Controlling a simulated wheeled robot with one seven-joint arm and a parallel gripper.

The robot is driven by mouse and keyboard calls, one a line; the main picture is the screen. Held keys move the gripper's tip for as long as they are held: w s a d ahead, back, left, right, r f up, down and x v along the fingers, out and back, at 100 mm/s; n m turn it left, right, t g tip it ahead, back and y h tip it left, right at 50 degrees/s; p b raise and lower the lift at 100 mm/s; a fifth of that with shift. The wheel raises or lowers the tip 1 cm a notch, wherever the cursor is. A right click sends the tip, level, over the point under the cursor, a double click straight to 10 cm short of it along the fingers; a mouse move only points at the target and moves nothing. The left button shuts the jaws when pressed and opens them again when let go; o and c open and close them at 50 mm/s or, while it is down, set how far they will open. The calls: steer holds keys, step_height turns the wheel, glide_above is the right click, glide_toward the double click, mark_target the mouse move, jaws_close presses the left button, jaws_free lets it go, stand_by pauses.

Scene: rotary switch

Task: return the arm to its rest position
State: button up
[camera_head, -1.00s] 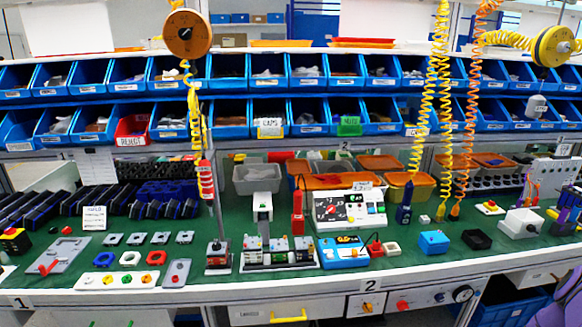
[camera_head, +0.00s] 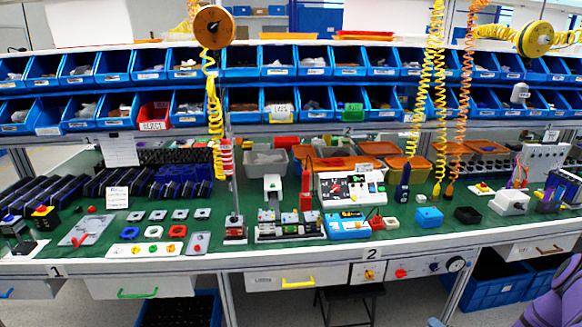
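My arm and my gripper do not show clearly in the head view, so I cannot see the gripper's fingers or the arm's pose. A grey plate (camera_head: 88,231) with a red lever lies on the left of the green bench top. A white control panel (camera_head: 350,188) with a dial and coloured buttons stands near the middle. The bench front carries a panel with a red knob (camera_head: 401,273) and a round gauge (camera_head: 456,264). Nothing touches any of these controls in view.
The green workbench (camera_head: 290,239) runs across the view, with two rows of blue bins (camera_head: 145,65) above it. Yellow coiled hoses (camera_head: 437,90) hang over its right half. A black stool (camera_head: 348,297) stands beneath the bench. A purple object (camera_head: 556,301) fills the bottom right corner.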

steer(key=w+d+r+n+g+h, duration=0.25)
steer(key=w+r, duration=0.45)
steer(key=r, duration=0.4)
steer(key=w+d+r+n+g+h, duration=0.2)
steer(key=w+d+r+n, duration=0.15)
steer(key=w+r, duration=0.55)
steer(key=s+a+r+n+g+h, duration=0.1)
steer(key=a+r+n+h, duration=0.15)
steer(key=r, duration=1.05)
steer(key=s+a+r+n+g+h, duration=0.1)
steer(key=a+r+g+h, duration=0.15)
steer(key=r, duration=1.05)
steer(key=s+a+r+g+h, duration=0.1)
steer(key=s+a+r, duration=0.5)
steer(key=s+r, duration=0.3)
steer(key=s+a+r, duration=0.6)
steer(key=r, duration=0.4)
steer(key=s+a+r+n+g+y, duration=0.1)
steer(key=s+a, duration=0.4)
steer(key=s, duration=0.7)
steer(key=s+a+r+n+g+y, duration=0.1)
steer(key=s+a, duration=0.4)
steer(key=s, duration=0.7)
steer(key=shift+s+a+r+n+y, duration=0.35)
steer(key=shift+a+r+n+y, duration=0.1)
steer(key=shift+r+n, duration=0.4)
